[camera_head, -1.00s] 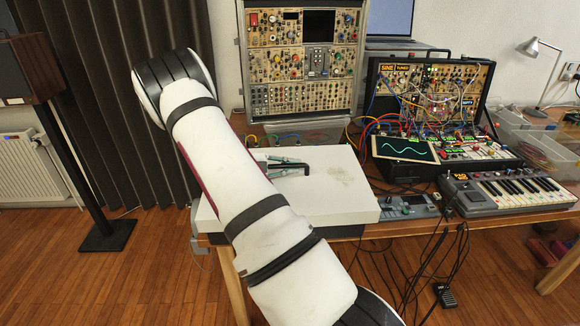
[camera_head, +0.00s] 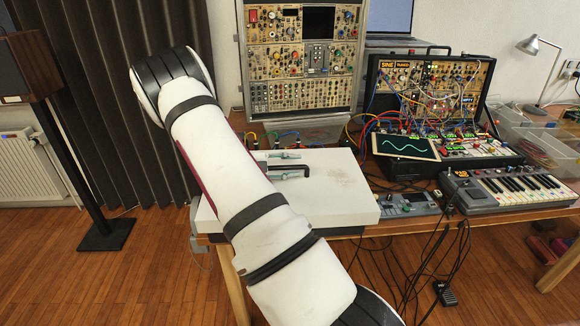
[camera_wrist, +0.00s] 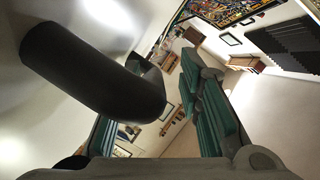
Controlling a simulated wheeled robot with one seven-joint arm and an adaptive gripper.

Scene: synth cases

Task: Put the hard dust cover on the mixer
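The hard dust cover (camera_head: 335,200) is a white box-like lid on the left part of the table, with a black handle (camera_head: 298,170) on top. My gripper (camera_head: 280,156), with green finger pads, is at the handle, partly hidden behind my arm. In the wrist view the black handle (camera_wrist: 90,70) looms large on the left, in front of part of one finger. My gripper (camera_wrist: 160,112) has its fingers apart there, and I see nothing clasped between them. I cannot see a mixer clearly; the cover hides what is under it.
Coloured cables and plugs (camera_head: 280,136) run behind the cover, below a tall modular rack (camera_head: 303,60). A small grey device (camera_head: 408,204) sits close to the cover's right side. A patched synth case (camera_head: 430,100) and a keyboard (camera_head: 510,190) stand further right. Cables hang off the front edge.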

